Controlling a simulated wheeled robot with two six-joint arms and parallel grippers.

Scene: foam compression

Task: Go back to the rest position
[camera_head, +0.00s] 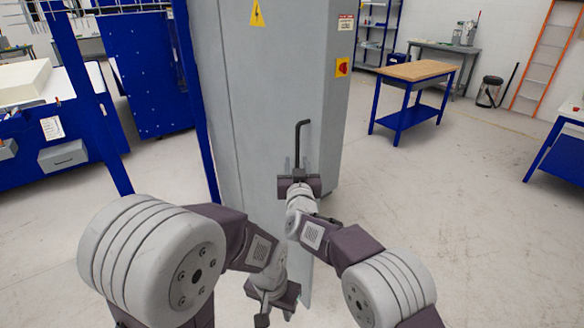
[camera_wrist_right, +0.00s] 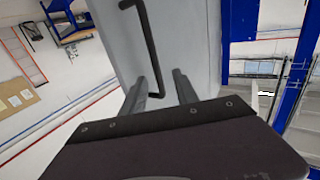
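The tall grey cabinet (camera_head: 270,80) stands in front of me with a black bar handle (camera_head: 297,142) on its face. My right gripper (camera_head: 298,164) is in front of the handle's lower part. In the right wrist view its two fingers (camera_wrist_right: 160,92) stand apart, and the handle (camera_wrist_right: 148,45) runs down so that its lower end shows between them. I cannot tell whether they touch it. My left gripper (camera_head: 274,316) hangs low, pointing down near the cabinet's foot, with its fingers apart and nothing seen between them.
A blue post (camera_head: 192,90) stands left of the cabinet. A white foam block (camera_head: 24,82) lies on a blue machine (camera_head: 85,125) at the left. A wood-topped blue table (camera_head: 418,70) stands at the right rear. The floor (camera_head: 440,190) to the right is clear.

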